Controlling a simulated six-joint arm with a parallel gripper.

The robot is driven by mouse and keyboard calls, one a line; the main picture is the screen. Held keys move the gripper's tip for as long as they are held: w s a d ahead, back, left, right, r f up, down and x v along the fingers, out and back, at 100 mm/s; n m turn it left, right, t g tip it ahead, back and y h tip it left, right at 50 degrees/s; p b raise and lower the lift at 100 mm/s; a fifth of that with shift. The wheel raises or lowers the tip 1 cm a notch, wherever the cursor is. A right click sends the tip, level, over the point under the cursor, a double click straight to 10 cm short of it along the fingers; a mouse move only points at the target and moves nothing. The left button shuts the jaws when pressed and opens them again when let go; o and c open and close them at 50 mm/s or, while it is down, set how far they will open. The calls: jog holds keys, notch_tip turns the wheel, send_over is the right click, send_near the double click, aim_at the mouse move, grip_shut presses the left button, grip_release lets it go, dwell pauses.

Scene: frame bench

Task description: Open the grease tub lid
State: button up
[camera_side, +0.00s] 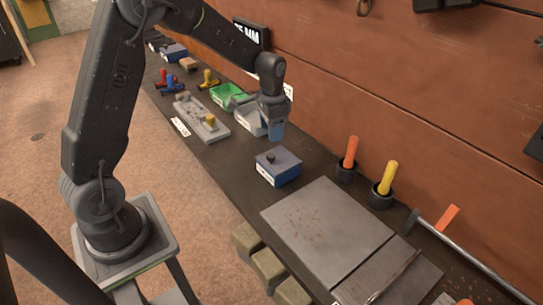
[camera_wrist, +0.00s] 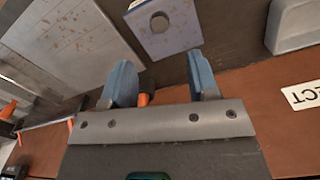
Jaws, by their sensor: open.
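The grease tub (camera_side: 279,174) is a small blue box with a white label on its front, standing on the dark bench. Its flat lid (camera_side: 286,160) lies on top, with a dark round knob (camera_side: 270,156). In the wrist view the lid (camera_wrist: 181,37) looks pale with brown specks, and the knob (camera_wrist: 159,22) shows near the top edge. My gripper (camera_side: 276,136) is above and just behind the tub, pointing down and apart from it. In the wrist view its two blue fingers (camera_wrist: 160,77) are spread with nothing between them.
A steel plate (camera_side: 325,225) lies right of the tub. Orange and yellow handled tools (camera_side: 350,152) stand in black cups by the wall. Green (camera_side: 228,94) and grey (camera_side: 246,119) bins and a grey fixture (camera_side: 203,120) sit to the left. Wooden blocks (camera_side: 268,265) line the front edge.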

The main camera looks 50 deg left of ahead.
aim_at(271, 155)
notch_tip(271, 155, down, 10)
jog(key=shift+f, duration=0.1)
dwell(0.4)
grip_shut()
dwell(0.3)
